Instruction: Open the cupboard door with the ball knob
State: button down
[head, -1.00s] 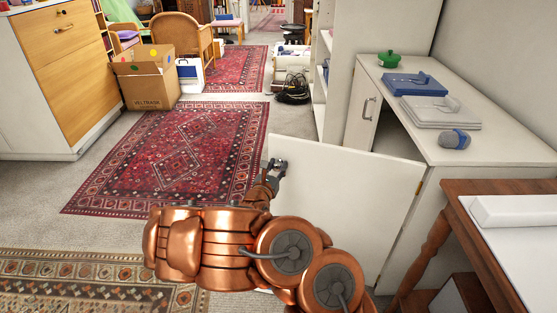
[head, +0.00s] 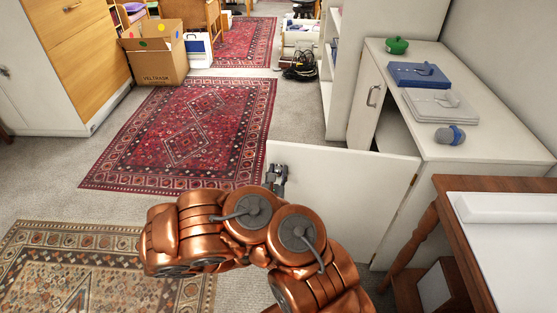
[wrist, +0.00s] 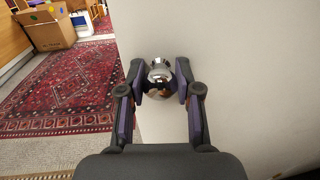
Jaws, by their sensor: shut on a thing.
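The white cupboard door (head: 335,195) stands swung out from the low white cupboard (head: 440,160), its hinge side at the cupboard's near end. A shiny round ball knob (wrist: 159,71) sits on the door's face in the wrist view. My gripper (wrist: 160,82) is shut on the knob, one finger pad on each side. In the head view my gripper (head: 276,177) is at the door's free edge, and the knob is hidden there. The other cupboard door (head: 369,97), with a bar handle, is beside the opening. The opening is mostly hidden behind the swung door.
A brown wooden table (head: 470,230) stands close at the right. A green pot (head: 397,45), blue and grey folded items and a grey-blue roll (head: 449,135) lie on the cupboard top. Left of the door, the floor with red rug (head: 190,135) is clear.

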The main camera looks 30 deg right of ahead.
jog(key=shift+n+t+y, duration=0.7)
jog(key=shift+y, duration=0.2)
jog(key=shift+r+p+v, duration=0.15)
jog(key=shift+p+v, duration=1.15)
jog(key=shift+p, duration=0.6)
jog(key=shift+r+p+v, duration=0.15)
jog(key=shift+p+v, duration=1.1)
jog(key=shift+p, duration=0.65)
jog(key=p, duration=0.1)
jog(key=s+p, duration=0.1)
jog(key=s+a+p, duration=0.1)
jog(key=shift+f+n+t+y, duration=0.25)
jog(key=shift+n+t+y, duration=0.05)
jog(key=shift+y, duration=0.1)
jog(key=shift+a, duration=0.1)
jog(key=c, duration=0.8)
grip_release()
jog(key=shift+s, duration=0.1)
jog(key=shift+v, duration=3.7)
